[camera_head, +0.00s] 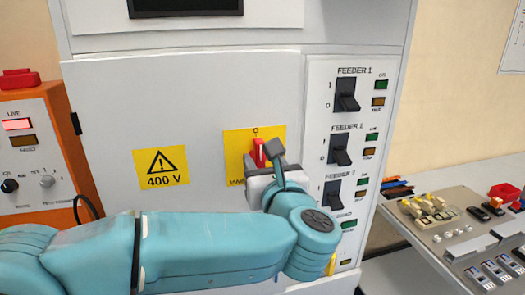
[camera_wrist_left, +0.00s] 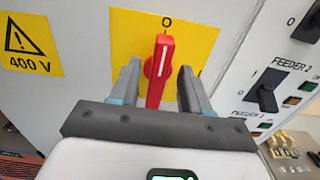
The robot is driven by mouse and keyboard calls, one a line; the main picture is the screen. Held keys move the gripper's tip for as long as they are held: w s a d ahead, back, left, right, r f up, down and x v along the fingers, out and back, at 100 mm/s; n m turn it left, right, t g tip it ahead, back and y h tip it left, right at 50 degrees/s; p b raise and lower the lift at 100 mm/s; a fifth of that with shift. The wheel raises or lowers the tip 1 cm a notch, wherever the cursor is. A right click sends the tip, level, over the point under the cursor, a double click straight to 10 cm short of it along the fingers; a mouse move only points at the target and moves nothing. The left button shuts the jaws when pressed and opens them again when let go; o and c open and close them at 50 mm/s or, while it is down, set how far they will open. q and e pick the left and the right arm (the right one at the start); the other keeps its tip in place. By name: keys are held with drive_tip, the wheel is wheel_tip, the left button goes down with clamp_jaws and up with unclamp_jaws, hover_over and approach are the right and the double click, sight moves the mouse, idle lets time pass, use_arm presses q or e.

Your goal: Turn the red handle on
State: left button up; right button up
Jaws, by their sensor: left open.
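The red handle (camera_head: 259,153) is on a yellow plate (camera_head: 236,142) on the cabinet's front panel. In the left wrist view the red handle (camera_wrist_left: 159,71) stands nearly upright, its white line pointing toward the 0 mark above it. My left gripper (camera_head: 268,156) is open in front of the plate. In the left wrist view my left gripper (camera_wrist_left: 159,78) has one finger on each side of the handle, with a gap showing near both. Whether the fingertips touch it I cannot tell. The handle's lower part is hidden behind the gripper. My right gripper is not in view.
Black feeder switches (camera_head: 346,95) line a panel right of the handle. A 400 V warning sign (camera_head: 161,168) is at its left. An orange box (camera_head: 40,155) stands at far left. A bench (camera_head: 450,230) with several parts stands at right.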

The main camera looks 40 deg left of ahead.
use_arm(q)
drive_tip(key=shift+w+a+r, duration=0.1)
drive_tip(key=shift+w+a, duration=0.2)
drive_tip(key=shift+a, duration=0.25)
drive_tip(key=shift+w+d, duration=0.1)
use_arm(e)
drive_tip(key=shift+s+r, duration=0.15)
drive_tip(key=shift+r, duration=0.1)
use_arm(q)
drive_tip(key=shift+w, duration=0.1)
clamp_jaws()
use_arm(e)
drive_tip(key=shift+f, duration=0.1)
